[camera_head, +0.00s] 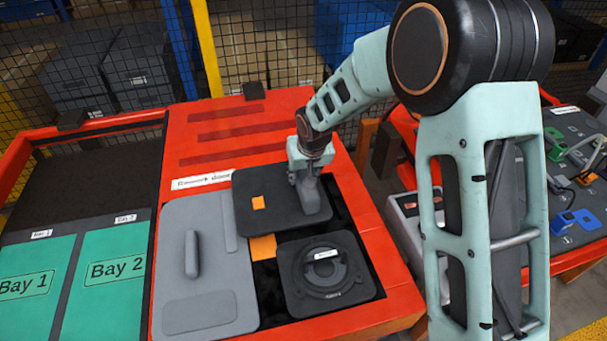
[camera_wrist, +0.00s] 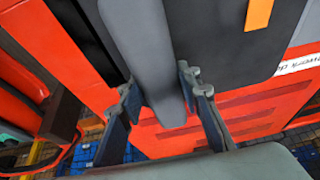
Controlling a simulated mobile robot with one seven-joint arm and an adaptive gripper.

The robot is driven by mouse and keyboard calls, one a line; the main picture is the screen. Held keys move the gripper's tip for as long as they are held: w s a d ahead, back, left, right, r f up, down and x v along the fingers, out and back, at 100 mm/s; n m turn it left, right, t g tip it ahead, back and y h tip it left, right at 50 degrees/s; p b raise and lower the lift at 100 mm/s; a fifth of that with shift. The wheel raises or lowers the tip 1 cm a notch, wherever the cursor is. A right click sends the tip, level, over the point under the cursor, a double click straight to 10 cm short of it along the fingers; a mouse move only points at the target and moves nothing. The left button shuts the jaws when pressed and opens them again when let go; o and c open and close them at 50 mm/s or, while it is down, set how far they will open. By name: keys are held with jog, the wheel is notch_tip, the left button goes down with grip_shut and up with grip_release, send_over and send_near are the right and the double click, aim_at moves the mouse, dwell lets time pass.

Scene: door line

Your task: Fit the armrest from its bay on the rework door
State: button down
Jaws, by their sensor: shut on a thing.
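My gripper (camera_head: 308,172) points down over the right part of a dark panel (camera_head: 275,222) of the rework door. It is shut on a long grey piece, the armrest (camera_head: 312,198). In the wrist view the armrest (camera_wrist: 142,45) runs lengthwise between the two fingers of my gripper (camera_wrist: 160,85), beside the dark panel (camera_wrist: 225,45) with an orange patch (camera_wrist: 258,13). I cannot tell whether the armrest touches the panel. The "Rework door" label (camera_head: 203,180) is on the red surface behind.
A grey panel (camera_head: 215,285) with a raised handle (camera_head: 191,253) lies at left. A dark round-ringed unit (camera_head: 345,285) is in front. Green Bay 1 (camera_head: 30,300) and Bay 2 (camera_head: 112,300) look empty. Several tools lie on the right table (camera_head: 575,225). A mesh fence stands behind.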

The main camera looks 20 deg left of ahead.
jog(key=c, duration=1.9)
grip_release()
jog(key=shift+r, duration=0.1)
jog(key=shift+c, duration=0.2)
grip_shut()
jog(key=shift+f, duration=0.2)
jog(key=shift+f+b, duration=0.5)
jog(key=shift+b, duration=0.15)
jog(key=shift+w, duration=0.1)
